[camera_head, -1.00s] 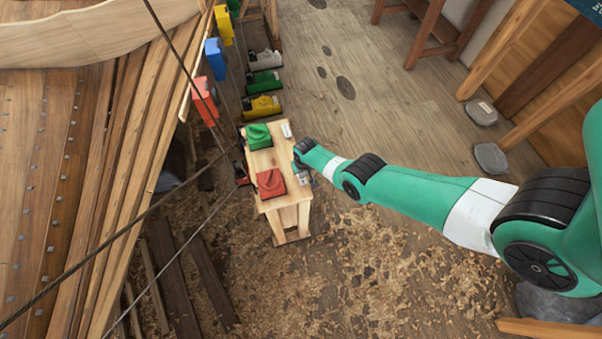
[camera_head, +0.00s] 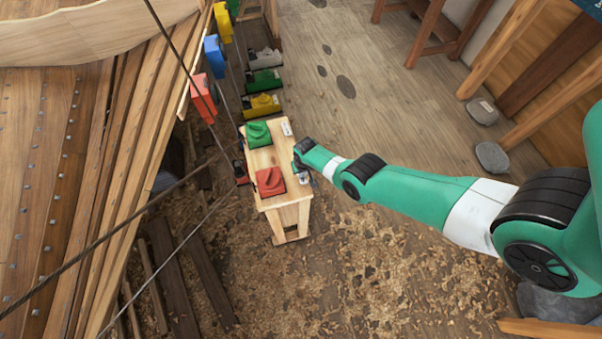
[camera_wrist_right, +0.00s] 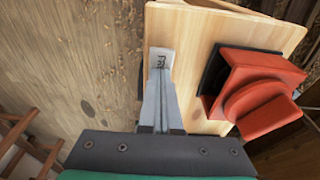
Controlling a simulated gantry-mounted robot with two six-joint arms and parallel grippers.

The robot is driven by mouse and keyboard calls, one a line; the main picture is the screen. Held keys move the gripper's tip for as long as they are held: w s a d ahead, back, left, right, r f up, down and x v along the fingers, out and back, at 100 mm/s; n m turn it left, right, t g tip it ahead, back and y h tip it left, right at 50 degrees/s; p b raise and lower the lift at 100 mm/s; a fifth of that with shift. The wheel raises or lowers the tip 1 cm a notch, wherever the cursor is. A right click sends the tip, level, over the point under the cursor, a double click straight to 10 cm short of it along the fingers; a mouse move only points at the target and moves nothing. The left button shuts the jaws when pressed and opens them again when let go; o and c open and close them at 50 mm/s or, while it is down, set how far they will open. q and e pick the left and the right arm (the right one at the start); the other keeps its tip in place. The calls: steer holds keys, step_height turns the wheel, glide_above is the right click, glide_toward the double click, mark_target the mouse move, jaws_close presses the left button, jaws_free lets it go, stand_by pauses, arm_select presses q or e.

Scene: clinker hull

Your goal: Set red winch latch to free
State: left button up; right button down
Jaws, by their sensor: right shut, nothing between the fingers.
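The red latch (camera_head: 269,181) sits on a dark base at the near end of a small wooden bench (camera_head: 281,156). It also shows in the right wrist view (camera_wrist_right: 257,92), with a raised rounded grip on its top. My right gripper (camera_wrist_right: 160,78) is shut and empty, pointing at a small pale label with dark marks (camera_wrist_right: 160,60) on the bench top. In the wrist view it is left of the red latch, apart from it. In the head view the right gripper (camera_head: 304,175) is at the bench's right edge. My left gripper is not in view.
A green latch (camera_head: 258,134) sits at the bench's far end, with a white label (camera_head: 287,129) beside it. Yellow (camera_head: 262,105), green and grey winches stand beyond. The planked hull (camera_head: 60,180) and taut ropes lie left. The floor to the right is mostly clear.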

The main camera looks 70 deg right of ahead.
steer(key=shift+f, duration=0.35)
steer(key=shift+r, duration=0.1)
step_height(320, 180, up, 7)
steer(key=p, duration=0.6)
steer(key=shift+p, duration=0.4)
